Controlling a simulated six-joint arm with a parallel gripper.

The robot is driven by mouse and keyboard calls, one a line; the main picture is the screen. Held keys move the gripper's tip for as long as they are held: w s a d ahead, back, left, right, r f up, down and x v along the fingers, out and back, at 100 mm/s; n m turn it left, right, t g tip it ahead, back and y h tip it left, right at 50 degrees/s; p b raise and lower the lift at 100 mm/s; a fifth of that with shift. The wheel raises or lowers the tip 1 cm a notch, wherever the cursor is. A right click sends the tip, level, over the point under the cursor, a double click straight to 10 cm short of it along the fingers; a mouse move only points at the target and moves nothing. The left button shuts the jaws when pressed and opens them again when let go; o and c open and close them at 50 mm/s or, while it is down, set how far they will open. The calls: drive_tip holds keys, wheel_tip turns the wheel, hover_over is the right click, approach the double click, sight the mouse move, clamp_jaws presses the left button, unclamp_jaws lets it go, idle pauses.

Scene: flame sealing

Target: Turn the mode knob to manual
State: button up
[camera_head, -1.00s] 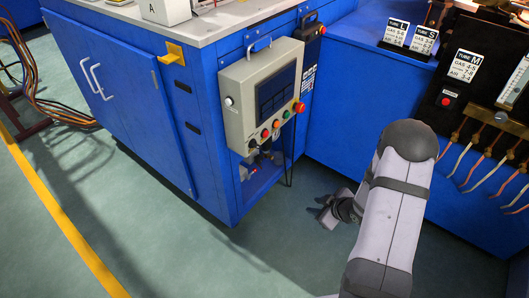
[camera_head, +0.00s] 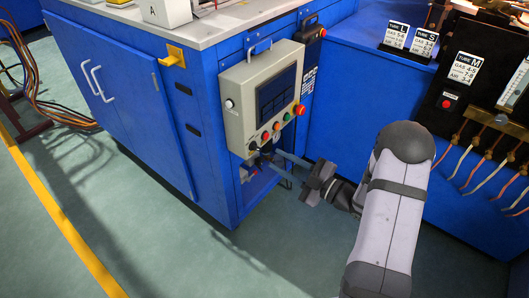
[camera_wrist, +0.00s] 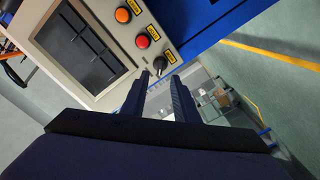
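The grey control box (camera_head: 239,112) is on the front corner of the blue cabinet. A small black knob (camera_head: 253,146) sits at the lower left of its button row. In the wrist view the black knob (camera_wrist: 160,64) has a white mark and a yellow label beside it, too small to read. My gripper (camera_head: 272,157) reaches in from the lower right to the box's bottom corner. In the wrist view my gripper (camera_wrist: 160,78) is open. The knob shows in the gap just beyond the fingertips; I cannot tell whether they touch it.
A red button (camera_wrist: 142,41) and an orange button (camera_wrist: 122,15) lie close beside the knob. A dark screen (camera_wrist: 75,47) is to their left. A red emergency button (camera_head: 299,108) sits at the row's far end. The blue cabinet (camera_head: 125,120) stands behind; floor is clear in front.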

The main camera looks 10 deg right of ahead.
sight(259, 149)
drive_tip(key=shift+x, duration=3.3)
drive_tip(key=shift+c, duration=0.3)
clamp_jaws()
